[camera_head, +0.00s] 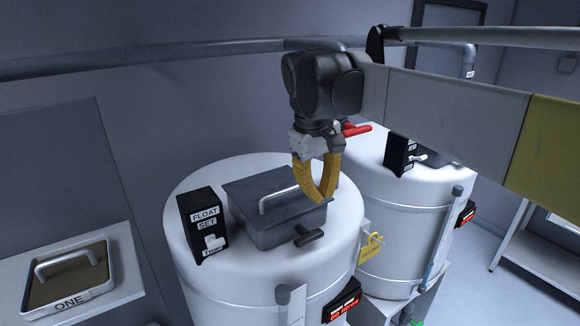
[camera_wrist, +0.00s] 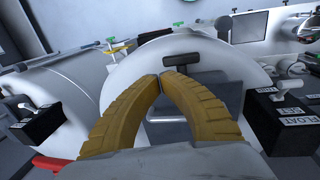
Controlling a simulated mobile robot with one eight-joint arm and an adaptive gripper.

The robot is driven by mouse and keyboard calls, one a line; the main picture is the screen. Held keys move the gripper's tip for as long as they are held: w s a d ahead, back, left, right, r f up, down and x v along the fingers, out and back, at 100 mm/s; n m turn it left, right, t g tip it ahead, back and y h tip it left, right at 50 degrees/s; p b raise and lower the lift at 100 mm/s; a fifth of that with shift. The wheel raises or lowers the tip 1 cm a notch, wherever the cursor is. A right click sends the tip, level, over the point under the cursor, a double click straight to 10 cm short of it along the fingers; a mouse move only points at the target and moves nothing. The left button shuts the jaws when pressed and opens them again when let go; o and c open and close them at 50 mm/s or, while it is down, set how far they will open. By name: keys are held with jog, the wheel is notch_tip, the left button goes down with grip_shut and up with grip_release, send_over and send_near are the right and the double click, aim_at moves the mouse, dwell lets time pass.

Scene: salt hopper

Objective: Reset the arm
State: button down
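My gripper (camera_head: 327,197) has curved yellow fingers and hangs pointing down above the front white tank (camera_head: 300,262), over the right side of its grey lid (camera_head: 262,228). In the wrist view my gripper (camera_wrist: 161,78) shows its two fingertips meeting, with nothing between them. The lid, with its silver bar handle (camera_head: 279,197), lies behind the fingers in that view. My arm reaches in from the right in the head view. The fingers look apart from the lid, but the exact gap is hard to tell.
A black FLOAT SET box (camera_head: 203,225) stands on the tank's left, and a black T-handle (camera_head: 309,236) is at the lid's front. A second white tank (camera_head: 393,195) stands behind right. A pipe (camera_head: 170,55) runs along the wall. A lid marked ONE (camera_head: 70,303) lies on the left shelf.

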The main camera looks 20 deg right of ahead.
notch_tip(320, 180, up, 4)
jog(key=s+a+f+m+t+y, duration=0.2)
jog(key=s+f+m+t, duration=0.3)
jog(key=s+f, duration=1.1)
notch_tip(320, 180, down, 39)
jog(key=w+n+t+b, duration=0.1)
jog(key=b, duration=3.6)
jog(key=shift+w+r+t+b, duration=0.2)
jog(key=shift+w+t+b, duration=0.05)
jog(key=shift+t+b, duration=0.1)
